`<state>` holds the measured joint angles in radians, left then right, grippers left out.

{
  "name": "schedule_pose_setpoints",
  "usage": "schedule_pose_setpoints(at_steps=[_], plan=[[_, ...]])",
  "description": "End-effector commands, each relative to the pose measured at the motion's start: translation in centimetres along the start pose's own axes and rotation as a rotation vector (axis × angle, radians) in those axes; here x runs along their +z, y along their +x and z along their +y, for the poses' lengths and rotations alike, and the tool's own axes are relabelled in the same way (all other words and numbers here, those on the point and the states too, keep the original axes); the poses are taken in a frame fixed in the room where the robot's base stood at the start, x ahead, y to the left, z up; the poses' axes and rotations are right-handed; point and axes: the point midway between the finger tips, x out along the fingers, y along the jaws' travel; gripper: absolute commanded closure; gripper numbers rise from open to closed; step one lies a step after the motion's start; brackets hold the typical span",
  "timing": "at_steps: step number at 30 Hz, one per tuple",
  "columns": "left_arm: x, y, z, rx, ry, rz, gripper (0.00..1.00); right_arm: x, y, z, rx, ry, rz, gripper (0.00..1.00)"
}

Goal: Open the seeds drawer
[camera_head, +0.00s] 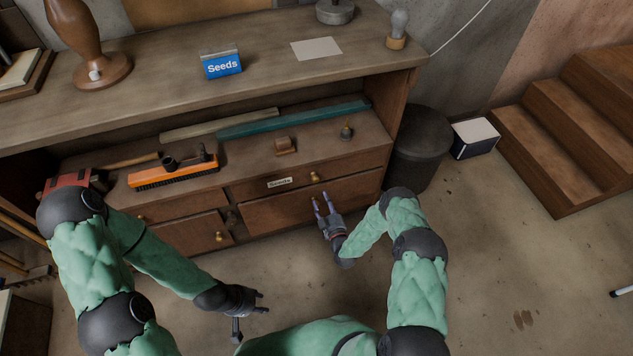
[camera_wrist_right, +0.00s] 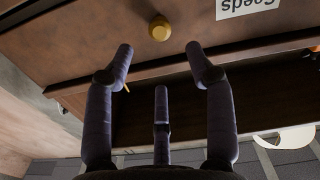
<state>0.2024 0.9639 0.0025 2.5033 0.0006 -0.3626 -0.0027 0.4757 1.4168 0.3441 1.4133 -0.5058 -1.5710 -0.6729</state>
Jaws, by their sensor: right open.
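The seeds drawer (camera_head: 345,172) is the upper right drawer of the wooden cabinet, with a white "Seeds" label (camera_head: 279,183) and a small brass knob (camera_head: 315,177). Its front looks flush with the cabinet. In the right wrist view the knob (camera_wrist_right: 160,28) is beyond the fingertips, and the label (camera_wrist_right: 247,7) is upside down to its right. My right gripper (camera_head: 323,203) is open and empty, in front of the lower drawer's front in the head view. Its spread fingers (camera_wrist_right: 161,65) do not touch the knob. My left gripper (camera_head: 264,302) is open and empty, low over the floor.
A lower drawer (camera_head: 270,215) lies under the seeds drawer. A smaller door or drawer (camera_head: 190,236) is to its left. An orange brush (camera_head: 172,175) and wooden bits lie on the shelf above. A dark bin (camera_head: 421,145) stands right of the cabinet, near wooden steps (camera_head: 560,140).

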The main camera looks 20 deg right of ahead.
Motion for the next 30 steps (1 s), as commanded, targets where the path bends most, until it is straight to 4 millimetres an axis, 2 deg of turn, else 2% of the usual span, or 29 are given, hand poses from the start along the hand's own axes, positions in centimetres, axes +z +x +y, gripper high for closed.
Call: schedule_pose_setpoints(at_steps=[5, 19, 24, 30], plan=[[-0.1, 0.5, -0.2, 0.000, -0.001, 0.001, 0.60, -0.1, 1.3, 0.2, 0.009, -0.012, 0.021, 0.45], [-0.1, 3.3, -1.2, 0.000, 0.000, 0.000, 0.60, -0.1, 9.0, 0.2, 0.009, -0.009, 0.018, 0.45], [-0.1, 3.8, -1.4, 0.000, 0.000, 0.000, 0.60, -0.1, 10.4, 0.2, 0.009, -0.007, 0.015, 0.45], [-0.1, 3.8, -1.4, 0.000, 0.000, 0.000, 0.60, -0.3, 10.8, 0.3, 0.009, -0.007, 0.014, 0.45]])
